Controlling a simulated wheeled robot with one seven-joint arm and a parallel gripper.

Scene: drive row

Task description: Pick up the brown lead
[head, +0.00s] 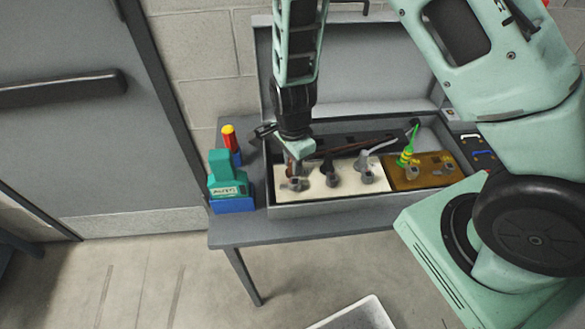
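The brown lead (350,147) runs across the inside of an open grey case (330,208) on the table, from near my gripper towards the right. My gripper (293,168) points down over the left part of the case, at the left end of the lead. Its fingertips are small and partly overlapped by dark parts, so I cannot tell whether they are open or touch the lead. A cream panel (345,183) with several grey sockets lies in front of the lead. The lead's left end is hidden behind my gripper.
A brown panel (430,178) with a green and yellow lead (406,157) is at the case's right. A teal and blue device (229,185) and a red and yellow item (230,140) stand left of the case. The case lid (350,65) stands open behind.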

